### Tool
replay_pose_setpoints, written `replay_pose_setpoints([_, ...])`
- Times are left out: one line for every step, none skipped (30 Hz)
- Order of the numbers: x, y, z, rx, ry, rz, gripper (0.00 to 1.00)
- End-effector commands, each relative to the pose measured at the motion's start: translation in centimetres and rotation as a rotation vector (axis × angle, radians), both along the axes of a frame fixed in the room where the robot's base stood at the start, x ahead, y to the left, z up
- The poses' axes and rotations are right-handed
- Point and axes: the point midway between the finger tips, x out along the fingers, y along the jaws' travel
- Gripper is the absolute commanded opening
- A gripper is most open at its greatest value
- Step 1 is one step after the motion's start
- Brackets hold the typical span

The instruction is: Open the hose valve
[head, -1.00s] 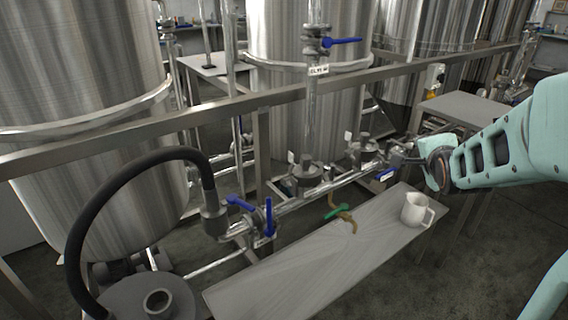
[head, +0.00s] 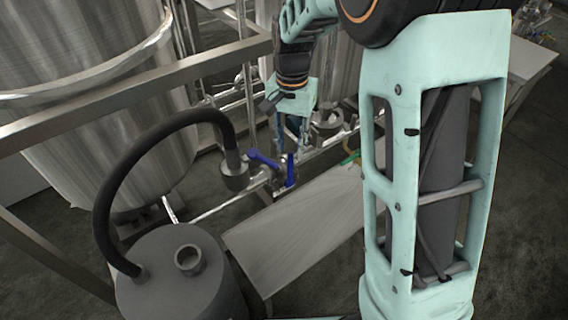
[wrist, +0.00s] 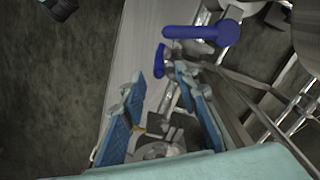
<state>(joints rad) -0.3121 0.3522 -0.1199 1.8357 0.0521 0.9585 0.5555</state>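Two blue valve handles sit at the pipe end beside the black hose (head: 103,190). One handle (head: 262,159) is nearest the hose fitting (head: 234,175) and lies slanted; the other (head: 291,171) stands upright just right of it. In the wrist view a large blue handle (wrist: 192,33) lies across the top, with a smaller blue handle (wrist: 160,60) below it. I cannot tell for certain which is the hose valve's. My gripper (wrist: 160,76) is open and empty, its blue-padded fingers apart. In the head view my gripper (head: 291,128) hangs just above and behind the upright handle.
A grey lidded vessel (head: 155,285) takes the other hose end. A bench (head: 300,225) runs in front of the pipe. A metal rail (head: 120,82) crosses before the steel tank (head: 60,45). My arm hides the bench's right part.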

Motion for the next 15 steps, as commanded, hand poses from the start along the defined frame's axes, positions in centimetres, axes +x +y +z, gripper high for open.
replay_pose_setpoints([-0.1,0.0,-0.7,-0.001,0.004,0.000,0.29])
replay_pose_setpoints([-0.1,0.0,-1.1,-0.001,0.004,0.000,0.29])
replay_pose_setpoints([-0.1,0.0,-1.7,-0.001,0.003,0.000,0.29])
replay_pose_setpoints([-0.1,-0.1,-2.2,-0.002,0.004,-0.001,0.29])
replay_pose_setpoints([-0.1,-0.1,-2.8,-0.002,0.004,-0.001,0.29])
replay_pose_setpoints([-0.1,-0.1,-3.6,-0.002,0.003,-0.001,0.29])
replay_pose_setpoints([-0.1,-0.1,-4.2,-0.002,0.004,-0.001,0.29])
replay_pose_setpoints([-0.1,-0.1,-4.9,-0.002,0.003,-0.002,0.29])
replay_pose_setpoints([-0.2,-0.1,-5.6,-0.003,0.004,-0.002,0.29])
replay_pose_setpoints([-0.1,-0.1,-6.2,-0.002,0.003,-0.002,0.29])
replay_pose_setpoints([-0.1,-0.1,-6.7,-0.001,0.002,-0.003,0.29])
replay_pose_setpoints([-0.1,-0.1,-7.4,-0.002,0.003,-0.003,0.29])
replay_pose_setpoints([-0.1,-0.1,-7.9,-0.001,0.002,-0.003,0.29])
replay_pose_setpoints([-0.1,-0.1,-8.3,-0.001,0.002,-0.003,0.29])
replay_pose_setpoints([-0.1,-0.1,-8.8,-0.001,0.002,-0.003,0.29])
